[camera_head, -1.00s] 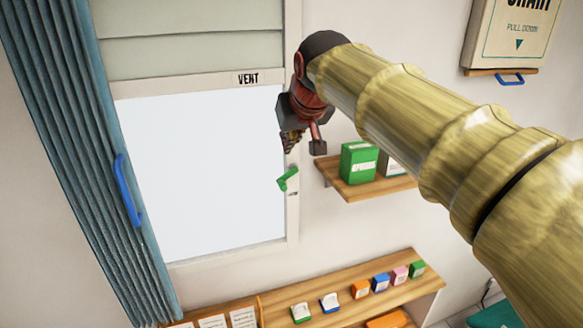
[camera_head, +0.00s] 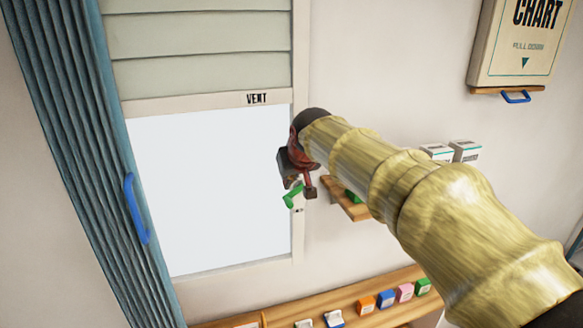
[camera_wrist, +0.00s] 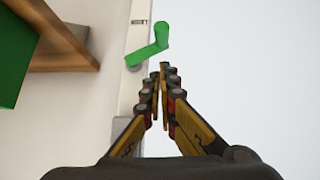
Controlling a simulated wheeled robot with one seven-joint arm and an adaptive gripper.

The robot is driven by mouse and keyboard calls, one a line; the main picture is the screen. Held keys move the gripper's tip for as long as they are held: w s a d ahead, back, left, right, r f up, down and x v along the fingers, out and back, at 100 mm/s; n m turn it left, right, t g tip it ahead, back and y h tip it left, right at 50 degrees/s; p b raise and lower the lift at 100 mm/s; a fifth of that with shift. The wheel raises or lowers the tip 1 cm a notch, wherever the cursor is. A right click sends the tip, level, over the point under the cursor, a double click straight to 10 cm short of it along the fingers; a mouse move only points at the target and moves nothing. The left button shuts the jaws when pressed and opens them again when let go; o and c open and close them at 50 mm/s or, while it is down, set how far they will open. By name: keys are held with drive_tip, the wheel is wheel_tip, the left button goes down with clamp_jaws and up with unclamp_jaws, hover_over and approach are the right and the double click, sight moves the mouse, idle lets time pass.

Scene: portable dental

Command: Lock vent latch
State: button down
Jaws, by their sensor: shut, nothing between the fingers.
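The green vent latch (camera_head: 293,195) is on the right side of the window frame, below the strip labelled VENT (camera_head: 257,98). In the wrist view the latch (camera_wrist: 148,53) is a bent green handle with a round knob, lying at a slant across the white frame. My gripper (camera_wrist: 160,76) is shut and empty, its fingertips just beside the latch in that view. I cannot tell whether they touch it. In the head view my gripper (camera_head: 290,178) is just above the latch, with its fingers largely hidden.
A wooden shelf (camera_head: 346,203) with a green box stands right of the window; the box (camera_wrist: 14,60) and shelf also show in the wrist view. A blue-handled curtain (camera_head: 90,150) hangs at left. A lower shelf (camera_head: 285,318) holds several small coloured boxes.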

sight(288, 194)
drive_tip(key=shift+s+d+f, duration=0.1)
drive_tip(key=shift+s+f, duration=0.05)
drive_tip(key=shift+f, duration=0.5)
drive_tip(key=shift+s+d+f, duration=0.1)
drive_tip(key=shift+f, duration=0.5)
drive_tip(key=shift+w+a+f, duration=0.1)
drive_tip(key=shift+f, duration=0.1)
drive_tip(key=shift+a+f+n+t+h+b, duration=0.15)
drive_tip(key=shift+f+n+t+h+b, duration=0.2)
drive_tip(key=shift+h+b, duration=0.45)
